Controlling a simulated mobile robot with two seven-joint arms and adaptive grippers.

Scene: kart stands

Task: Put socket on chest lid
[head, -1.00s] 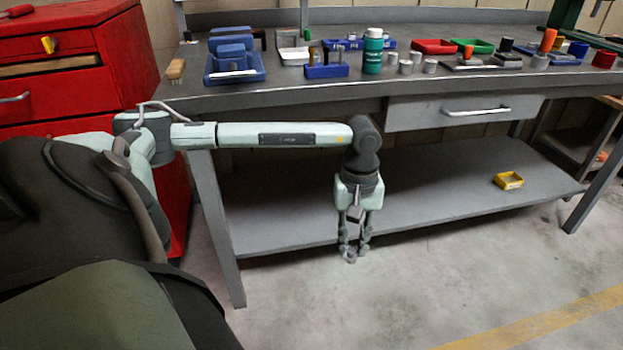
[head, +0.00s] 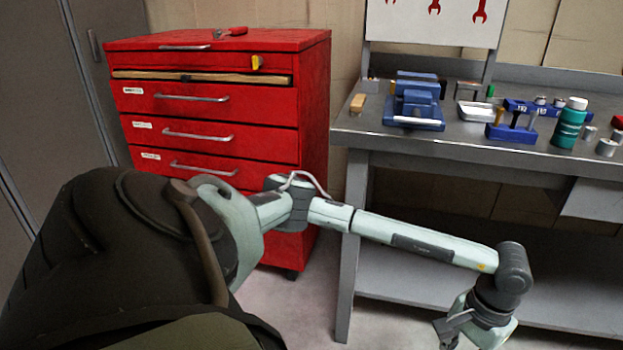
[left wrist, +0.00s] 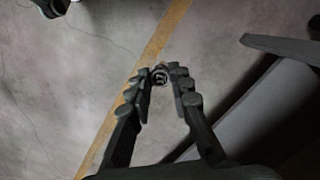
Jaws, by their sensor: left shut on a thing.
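The red tool chest (head: 215,130) stands at the left in the head view, its lid (head: 275,40) flat on top. My left gripper (left wrist: 160,84) is shut on a small dark round socket (left wrist: 160,76), seen end-on between the fingertips over the floor. In the head view the left wrist hangs low in front of the bench at bottom right, well below and right of the lid; the fingertips and socket are cut off there. My right gripper is not in view.
A red-handled tool (head: 232,31) lies near the lid's back edge; the rest of the lid looks clear. A yellow item (head: 257,62) is at the top drawer. The grey workbench (head: 375,130) bears a blue vise (head: 415,105), a socket tray (head: 512,133) and a teal bottle (head: 569,125).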

